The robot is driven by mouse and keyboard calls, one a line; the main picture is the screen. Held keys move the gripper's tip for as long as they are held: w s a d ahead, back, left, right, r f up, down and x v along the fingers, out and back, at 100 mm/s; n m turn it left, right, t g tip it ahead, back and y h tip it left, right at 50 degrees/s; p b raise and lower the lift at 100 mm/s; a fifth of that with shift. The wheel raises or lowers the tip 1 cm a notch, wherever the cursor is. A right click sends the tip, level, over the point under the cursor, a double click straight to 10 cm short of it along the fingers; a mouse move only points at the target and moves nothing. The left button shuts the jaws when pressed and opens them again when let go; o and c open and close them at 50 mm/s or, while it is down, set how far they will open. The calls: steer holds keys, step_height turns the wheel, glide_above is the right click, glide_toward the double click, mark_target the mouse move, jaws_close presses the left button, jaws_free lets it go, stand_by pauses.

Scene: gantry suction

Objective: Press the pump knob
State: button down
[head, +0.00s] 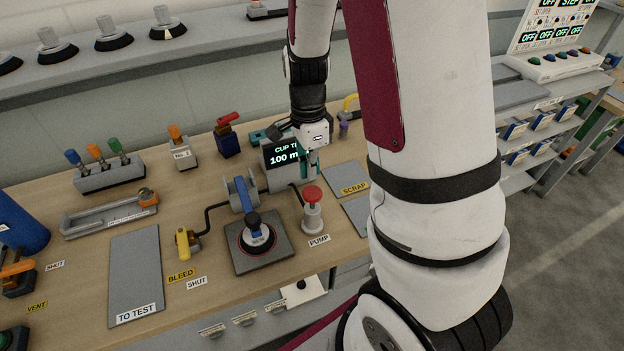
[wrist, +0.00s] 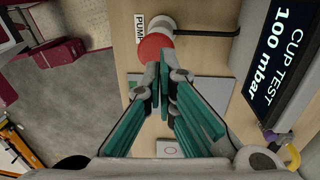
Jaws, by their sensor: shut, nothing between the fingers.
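The pump knob (head: 312,194) is a red mushroom-shaped cap on a pale round body, beside the PUMP label (head: 319,240) near the bench's front edge. It also shows in the wrist view (wrist: 153,47), partly hidden by my fingertips. My gripper (head: 303,178) has teal fingers, is shut and empty, and points down above and slightly behind the knob in the head view. In the wrist view the closed fingertips (wrist: 166,66) overlap the knob's edge; I cannot tell if they touch it. The CUP TEST display (head: 286,153) reads 100 mbar.
A yellow bleed valve (head: 184,242) is farther left. The SCRAP pad (head: 346,177) lies to the right. Levers and valves line the bench's back.

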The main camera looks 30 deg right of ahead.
mark_target(311, 189)
steer(key=shift+s+f, duration=0.15)
steer(key=shift+f, duration=1.65)
steer(key=shift+f, duration=0.1)
step_height(311, 189, down, 4)
steer(key=shift+r+b, duration=0.2)
steer(key=shift+b, duration=0.25)
steer(key=shift+r, duration=0.1)
step_height(311, 189, up, 12)
steer(key=shift+w, duration=0.45)
steer(key=shift+d, duration=0.1)
